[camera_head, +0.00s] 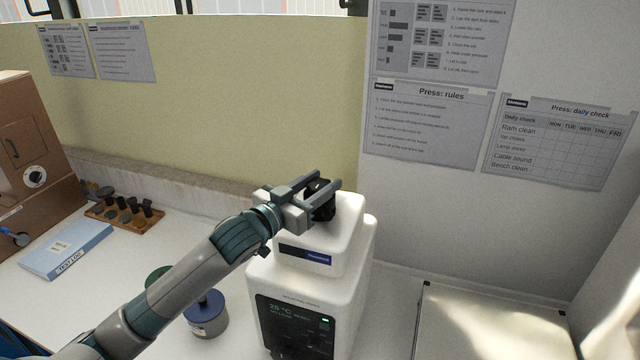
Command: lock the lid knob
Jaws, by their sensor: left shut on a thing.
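A white press machine (347,282) stands on the bench in the middle, with a rounded lid (345,240) on top and a dark panel with a small green light on its front. A black lid knob (321,203) sits on top of the lid. My left gripper (322,195) reaches in from the lower left and is shut on the knob, its fingers on either side of it. The fingers partly hide the knob, so I cannot tell which way it is turned. My right gripper is not in view.
A blue-lidded jar (207,314) stands left of the machine, partly behind my arm. A blue binder (67,249), a wooden rack of dark pieces (125,212) and a brown cabinet (35,150) are at the left. A pale box (490,325) is at the right.

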